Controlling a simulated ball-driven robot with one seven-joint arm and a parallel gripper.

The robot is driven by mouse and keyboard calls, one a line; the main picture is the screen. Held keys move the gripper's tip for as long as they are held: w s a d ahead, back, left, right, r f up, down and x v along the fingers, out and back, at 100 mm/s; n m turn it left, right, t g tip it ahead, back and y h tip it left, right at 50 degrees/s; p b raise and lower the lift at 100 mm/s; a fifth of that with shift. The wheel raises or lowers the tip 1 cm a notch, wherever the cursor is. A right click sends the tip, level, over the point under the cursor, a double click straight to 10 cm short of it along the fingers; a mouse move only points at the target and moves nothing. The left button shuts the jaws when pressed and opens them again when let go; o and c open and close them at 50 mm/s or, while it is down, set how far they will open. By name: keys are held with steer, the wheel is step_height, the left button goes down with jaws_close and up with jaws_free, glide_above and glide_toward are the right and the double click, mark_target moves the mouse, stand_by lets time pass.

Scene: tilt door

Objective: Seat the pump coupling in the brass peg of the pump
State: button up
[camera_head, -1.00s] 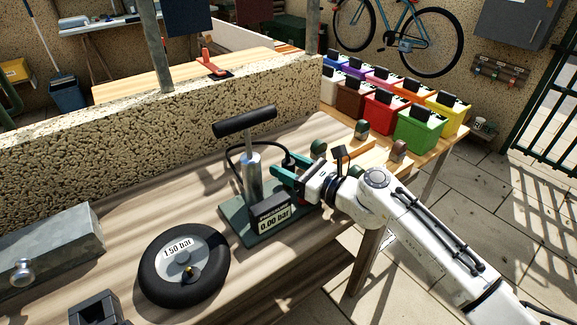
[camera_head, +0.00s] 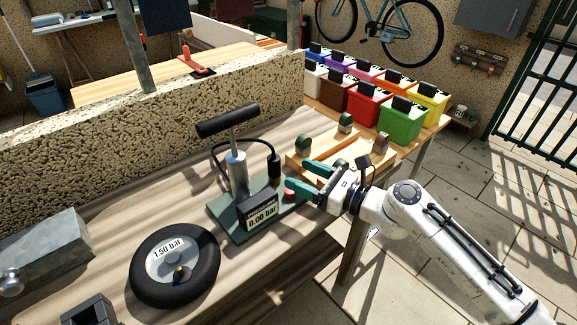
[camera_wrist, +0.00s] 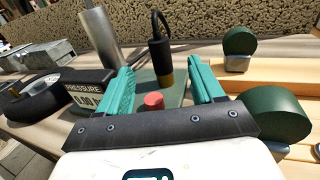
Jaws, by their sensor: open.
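The pump (camera_head: 238,170) stands on a dark green base plate with a black T handle and a 0.00 bar display. The pump coupling (camera_head: 274,162), a black cylinder with the hose leaving its top, stands upright over the brass peg (camera_wrist: 166,80) at the plate's back right. In the wrist view the coupling (camera_wrist: 160,55) meets the brass below it; how deep it sits cannot be told. My gripper (camera_head: 299,177) is open and empty, its teal fingers low to the right of the coupling and apart from it. A red button (camera_wrist: 153,100) shows between the fingers.
A black wheel (camera_head: 174,266) reading 1.50 bar lies front left of the pump. A wooden frame with green-topped knobs (camera_head: 345,122) is behind my gripper at right. Coloured bins (camera_head: 401,121) stand beyond it. A speckled wall (camera_head: 150,130) runs behind the bench.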

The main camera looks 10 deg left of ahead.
steer(key=shift+v, duration=1.1)
